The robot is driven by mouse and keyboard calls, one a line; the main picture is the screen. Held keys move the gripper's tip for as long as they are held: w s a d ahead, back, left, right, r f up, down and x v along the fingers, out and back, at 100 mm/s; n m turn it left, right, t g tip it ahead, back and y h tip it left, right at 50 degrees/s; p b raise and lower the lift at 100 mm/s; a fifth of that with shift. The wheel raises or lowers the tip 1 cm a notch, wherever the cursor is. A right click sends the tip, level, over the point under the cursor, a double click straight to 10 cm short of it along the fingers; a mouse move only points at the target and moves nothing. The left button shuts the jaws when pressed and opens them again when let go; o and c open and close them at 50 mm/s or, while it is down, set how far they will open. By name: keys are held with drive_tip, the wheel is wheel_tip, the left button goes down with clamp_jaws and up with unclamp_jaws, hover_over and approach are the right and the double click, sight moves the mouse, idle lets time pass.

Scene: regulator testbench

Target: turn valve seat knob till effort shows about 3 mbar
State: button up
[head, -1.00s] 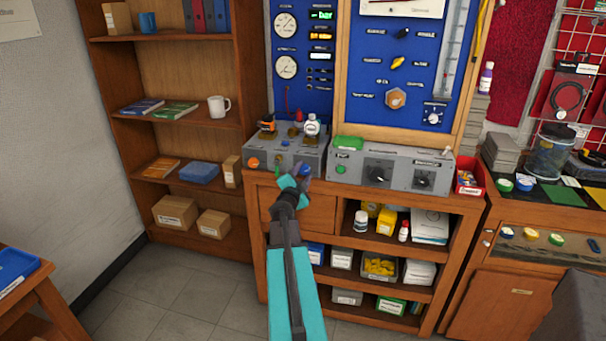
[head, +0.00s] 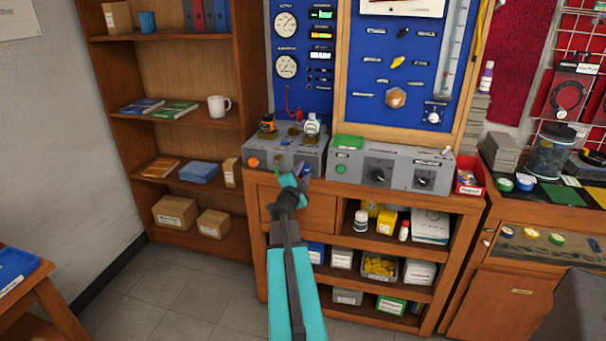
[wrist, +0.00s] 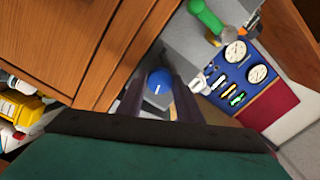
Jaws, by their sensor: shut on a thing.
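A grey regulator box (head: 284,152) stands on the wooden bench, with an orange knob (head: 253,162), a green knob and a blue knob (head: 306,169) on its front. My gripper (head: 299,173) is at the right of that front, shut on the blue knob. In the wrist view the blue knob (wrist: 158,83) sits between the two dark fingers, its white mark showing. The green knob (wrist: 207,16) is apart from the fingers there. Small lit displays (head: 321,34) are on the blue panel; their digits and the knob labels are too small to read.
A second grey box (head: 390,165) with black dials stands just right. Bottles and fittings (head: 311,125) stand on top of the regulator box. A drawer and open shelves (head: 400,200) lie below. A wooden bookshelf (head: 180,120) is at the left.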

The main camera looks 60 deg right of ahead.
drive_tip(key=o, duration=0.8)
drive_tip(key=shift+c, duration=0.2)
drive_tip(key=shift+a, duration=0.1)
drive_tip(key=p+v, duration=0.3)
drive_tip(key=v, duration=0.8)
drive_tip(key=shift+p, duration=0.35)
drive_tip(key=shift+s+a+r+p, duration=0.15)
drive_tip(key=shift+a+p, duration=0.1)
drive_tip(key=shift+p, duration=0.95)
drive_tip(key=p+v, duration=0.2)
drive_tip(key=p, duration=0.4)
